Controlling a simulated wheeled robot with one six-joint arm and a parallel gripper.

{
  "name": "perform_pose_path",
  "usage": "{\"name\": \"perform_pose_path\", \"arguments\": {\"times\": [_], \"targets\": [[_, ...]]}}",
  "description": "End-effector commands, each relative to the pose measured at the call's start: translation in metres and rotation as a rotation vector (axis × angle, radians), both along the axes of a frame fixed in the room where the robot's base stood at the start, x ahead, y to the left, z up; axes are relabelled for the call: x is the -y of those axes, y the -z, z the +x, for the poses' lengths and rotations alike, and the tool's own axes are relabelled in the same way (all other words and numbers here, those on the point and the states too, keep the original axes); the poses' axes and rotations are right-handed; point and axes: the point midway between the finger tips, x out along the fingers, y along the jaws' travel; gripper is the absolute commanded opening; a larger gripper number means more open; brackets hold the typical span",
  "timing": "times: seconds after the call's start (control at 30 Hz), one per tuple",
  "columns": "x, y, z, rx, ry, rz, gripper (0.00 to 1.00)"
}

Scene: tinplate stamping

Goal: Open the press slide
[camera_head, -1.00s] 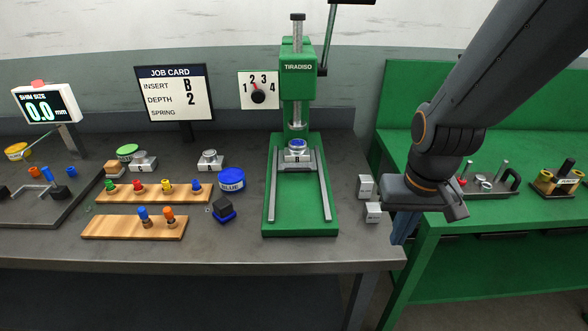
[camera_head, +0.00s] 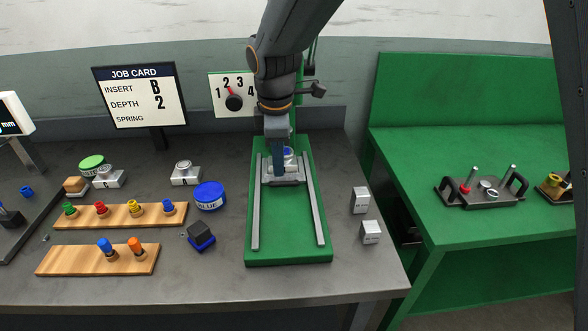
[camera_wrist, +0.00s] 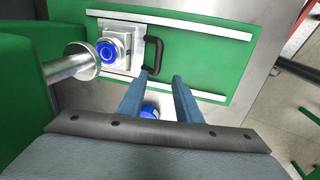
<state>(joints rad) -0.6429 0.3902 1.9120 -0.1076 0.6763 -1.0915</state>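The green press base (camera_head: 288,225) stands on the grey bench with two pale rails. The press slide (camera_head: 282,178) is a metal carriage at the back of the rails, holding a blue-topped round piece (camera_head: 288,153). In the wrist view the slide (camera_wrist: 118,62) has a black handle (camera_wrist: 152,57) on its right side. My gripper (camera_wrist: 155,84) is open, its two blue fingers apart and just below the handle in that view. Nothing is held; contact with the handle cannot be told.
Left of the press are a blue jar (camera_head: 210,196), a dark block (camera_head: 200,236) and wooden peg racks (camera_head: 97,259). Two white boxes (camera_head: 360,200) stand to its right. A metal ram (camera_wrist: 75,66) is beside the slide in the wrist view.

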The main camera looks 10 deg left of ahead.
Motion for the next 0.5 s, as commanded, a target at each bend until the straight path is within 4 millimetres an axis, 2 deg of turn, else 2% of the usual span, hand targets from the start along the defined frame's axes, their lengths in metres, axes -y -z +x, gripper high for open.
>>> {"name": "perform_pose_path", "arguments": {"times": [0.17,0.27,0.5], "targets": [[0.011,0.013,0.011,-0.002,0.012,-0.005,0.31],[0.016,0.028,0.015,-0.003,0.022,-0.005,0.31],[0.016,0.061,0.022,-0.002,0.025,-0.005,0.31]]}}
